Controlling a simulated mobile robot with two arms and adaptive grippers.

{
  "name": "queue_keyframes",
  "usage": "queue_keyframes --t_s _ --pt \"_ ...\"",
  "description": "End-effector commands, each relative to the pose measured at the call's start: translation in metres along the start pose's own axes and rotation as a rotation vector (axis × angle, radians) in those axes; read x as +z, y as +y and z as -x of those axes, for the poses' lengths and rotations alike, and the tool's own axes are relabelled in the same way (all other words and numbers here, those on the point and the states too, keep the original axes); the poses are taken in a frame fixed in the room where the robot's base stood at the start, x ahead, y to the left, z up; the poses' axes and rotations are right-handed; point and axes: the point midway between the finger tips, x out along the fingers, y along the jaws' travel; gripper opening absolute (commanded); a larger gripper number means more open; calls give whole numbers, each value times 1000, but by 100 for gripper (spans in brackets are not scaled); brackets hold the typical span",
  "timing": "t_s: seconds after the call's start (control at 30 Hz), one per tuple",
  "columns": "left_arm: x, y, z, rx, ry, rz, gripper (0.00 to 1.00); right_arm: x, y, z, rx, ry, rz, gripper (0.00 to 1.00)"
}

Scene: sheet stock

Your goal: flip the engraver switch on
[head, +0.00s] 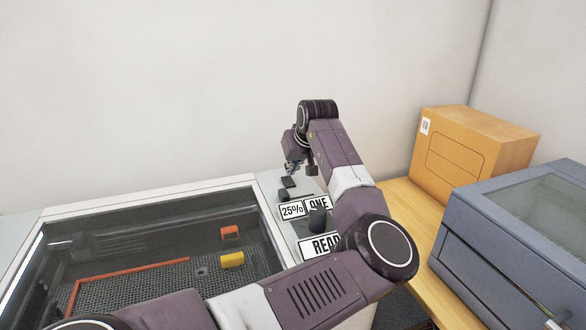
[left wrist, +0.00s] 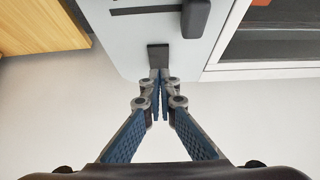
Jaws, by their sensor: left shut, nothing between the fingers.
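The engraver (head: 215,187) has a light frame around a dark bed, with a light control panel on its right. A small dark switch (head: 288,182) sits near the panel's back end; it also shows in the left wrist view (left wrist: 158,54). My left gripper (head: 292,168) is shut and empty, its fingertips right at the switch. In the left wrist view the closed fingertips (left wrist: 160,78) meet the switch's near edge; I cannot tell whether they touch it. My arm hides part of the panel. My right gripper is not in view.
An orange block (head: 230,232) and a yellow block (head: 231,260) lie in the bed. A cardboard box (head: 470,150) and a grey windowed machine (head: 500,240) stand right.

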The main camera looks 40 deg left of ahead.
Motion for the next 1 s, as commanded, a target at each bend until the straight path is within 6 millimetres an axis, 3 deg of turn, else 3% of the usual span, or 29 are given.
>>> queue_keyframes --t_s 0.03,0.2,0.3,0.5,0.7,1.0 --pt "-9 -2 9 -2 0 0 0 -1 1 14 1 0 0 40" --pt "-23 -5 20 0 -1 0 0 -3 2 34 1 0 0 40" --pt "-10 -3 34 3 3 1 0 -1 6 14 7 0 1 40" --pt "0 -3 74 4 2 1 0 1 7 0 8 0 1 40" --pt "5 -3 102 3 1 0 0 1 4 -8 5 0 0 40" --pt "6 -4 112 1 -1 0 0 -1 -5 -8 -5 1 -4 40"
